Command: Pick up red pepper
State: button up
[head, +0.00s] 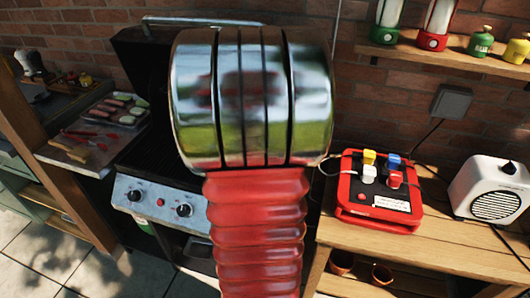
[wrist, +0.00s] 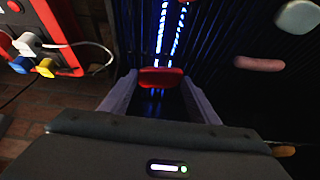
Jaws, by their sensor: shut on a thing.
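In the wrist view my gripper (wrist: 160,84) is shut on the red pepper (wrist: 162,76), a small glossy red piece between the two fingertips. The pepper is over the dark grill grate (wrist: 215,60), with a blue glow between the bars behind it. I cannot tell how high it is above the bars. In the head view my silver and red arm covers the middle of the picture, and my gripper and the held pepper are hidden.
A pink sausage (wrist: 258,64) and a pale round piece (wrist: 297,17) lie on the grate at the right. A red box (head: 378,190) with coloured plugs stands on the wooden table, beside a white speaker-like box (head: 490,190). A food tray (head: 103,122) is at the left.

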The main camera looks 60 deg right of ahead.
jog(key=shift+r, duration=1.3)
jog(key=w+a+f+n+t, duration=0.1)
jog(key=w+a+n, duration=0.1)
jog(key=w+a, duration=0.4)
jog(key=w+a+f+n+t+y, duration=0.1)
jog(key=w+a+f+n, duration=0.1)
jog(key=w+a, duration=0.5)
jog(key=w+a+f+n+t+y, duration=0.1)
jog(key=w+a+f+n, duration=0.1)
jog(key=w+a, duration=0.4)
jog(key=shift+w+a+f+n, duration=0.15)
jog(key=shift+w+n, duration=0.3)
jog(key=shift+w, duration=0.45)
jog(key=shift+w+a+r+n, duration=0.1)
jog(key=shift+w+n, duration=0.35)
jog(key=shift+w, duration=0.45)
jog(key=w+a+f+n+y, duration=0.1)
jog(key=w+a+n, duration=0.1)
jog(key=a, duration=0.8)
jog(key=w+a+f+n+t+y, duration=0.1)
jog(key=w+a+f+n, duration=0.1)
jog(key=a, duration=0.8)
jog(key=w+a+f+n+t+y, duration=0.1)
jog(key=w+a+n, duration=0.3)
jog(key=a, duration=0.6)
jog(key=shift+w+a+f+y, duration=0.15)
jog(key=shift+w+f+y, duration=0.3)
jog(key=shift+f+y, duration=0.1)
